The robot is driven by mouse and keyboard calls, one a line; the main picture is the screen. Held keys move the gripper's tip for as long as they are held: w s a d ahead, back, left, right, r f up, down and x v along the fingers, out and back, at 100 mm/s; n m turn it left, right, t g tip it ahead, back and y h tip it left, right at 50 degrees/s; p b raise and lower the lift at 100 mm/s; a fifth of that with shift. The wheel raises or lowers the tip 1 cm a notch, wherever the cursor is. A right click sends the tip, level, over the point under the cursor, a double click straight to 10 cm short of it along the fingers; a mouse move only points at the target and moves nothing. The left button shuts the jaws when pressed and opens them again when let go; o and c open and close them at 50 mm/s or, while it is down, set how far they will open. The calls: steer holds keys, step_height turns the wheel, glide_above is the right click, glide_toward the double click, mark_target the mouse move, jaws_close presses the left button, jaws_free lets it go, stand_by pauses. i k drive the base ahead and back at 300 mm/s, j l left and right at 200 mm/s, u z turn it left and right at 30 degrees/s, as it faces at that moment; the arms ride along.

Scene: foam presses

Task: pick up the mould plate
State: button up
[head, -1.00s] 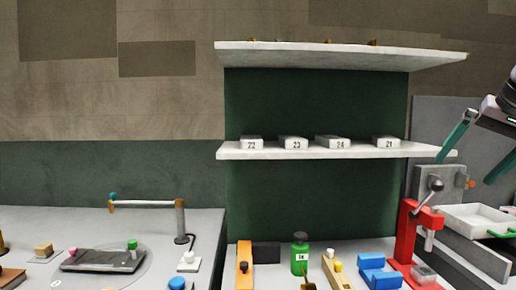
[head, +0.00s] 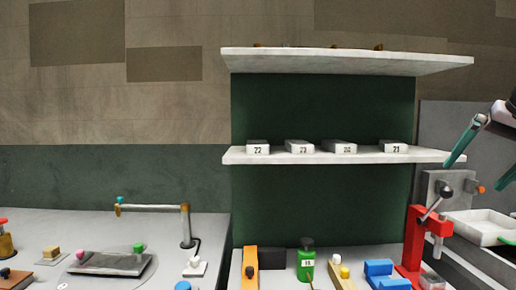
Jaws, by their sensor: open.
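A dark flat plate (head: 109,264) with a pink knob and a green knob lies on a pale round disc on the left bench. It looks like the mould plate, though I cannot tell for certain. My gripper (head: 473,176) is at the right edge of the head view, its two teal fingers spread apart with nothing between them. It is far to the right of the plate and higher in the picture, above the red lever press. The right finger is partly cut off by the frame edge.
A lamp-like bar on a post (head: 186,225) stands behind the plate. A white shelf (head: 330,156) carries several numbered white blocks. A red lever press (head: 413,240) and white tray (head: 480,226) are below my gripper. A green bottle (head: 306,262) and blue block (head: 380,270) stand between.

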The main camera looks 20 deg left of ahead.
mark_target(253, 147)
steer(key=k+j+u, duration=0.1)
steer(key=j+u, duration=0.3)
steer(key=k+j+u, duration=0.1)
steer(key=u, duration=0.25)
steer(key=j+u, duration=0.4)
